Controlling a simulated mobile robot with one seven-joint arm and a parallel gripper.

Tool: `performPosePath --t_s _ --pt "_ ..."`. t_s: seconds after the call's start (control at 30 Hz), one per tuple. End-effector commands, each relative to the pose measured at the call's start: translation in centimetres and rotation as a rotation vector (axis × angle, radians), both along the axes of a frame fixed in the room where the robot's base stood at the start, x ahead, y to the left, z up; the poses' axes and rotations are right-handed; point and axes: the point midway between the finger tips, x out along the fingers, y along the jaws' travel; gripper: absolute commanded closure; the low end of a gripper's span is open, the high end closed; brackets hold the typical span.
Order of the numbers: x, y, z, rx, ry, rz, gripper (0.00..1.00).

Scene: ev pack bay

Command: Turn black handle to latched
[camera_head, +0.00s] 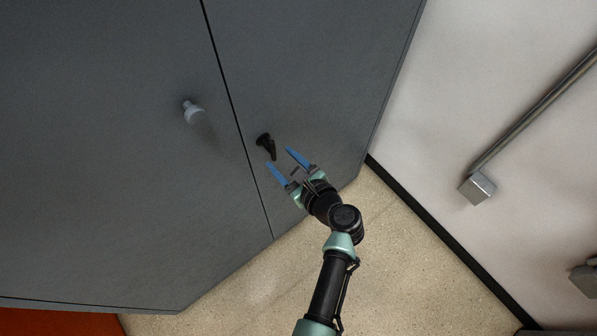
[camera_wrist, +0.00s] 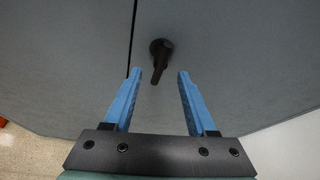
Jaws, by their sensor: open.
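The black handle (camera_head: 265,143) sits on the right grey cabinet door, just right of the dark seam between the doors. In the wrist view the handle (camera_wrist: 160,58) has a round base with a lever pointing down and slightly left. My gripper (camera_head: 279,157) is open and empty, its two blue fingers pointing toward the handle. In the wrist view the fingertips (camera_wrist: 160,73) lie to either side of the lever's lower end, with space on both sides. I cannot tell whether the lever's tip is between the fingers in depth.
A pale knob (camera_head: 193,112) sticks out of the left grey door (camera_head: 100,150). A white wall (camera_head: 480,100) with a metal conduit and box (camera_head: 478,188) stands to the right. Speckled floor (camera_head: 400,270) is clear around my arm. An orange-red surface (camera_head: 60,323) shows at lower left.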

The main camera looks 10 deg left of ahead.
Motion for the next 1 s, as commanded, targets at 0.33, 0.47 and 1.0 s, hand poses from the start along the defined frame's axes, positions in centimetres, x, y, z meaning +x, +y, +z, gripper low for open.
performPosePath --t_s 0.33,0.47,1.0 --pt "-3.7 -4.2 2.2 0.000 0.001 -0.004 0.43" --pt "-4.3 -4.8 2.6 0.000 -0.001 -0.002 0.43" --pt "-4.4 -5.0 2.7 0.001 0.000 -0.001 0.43"
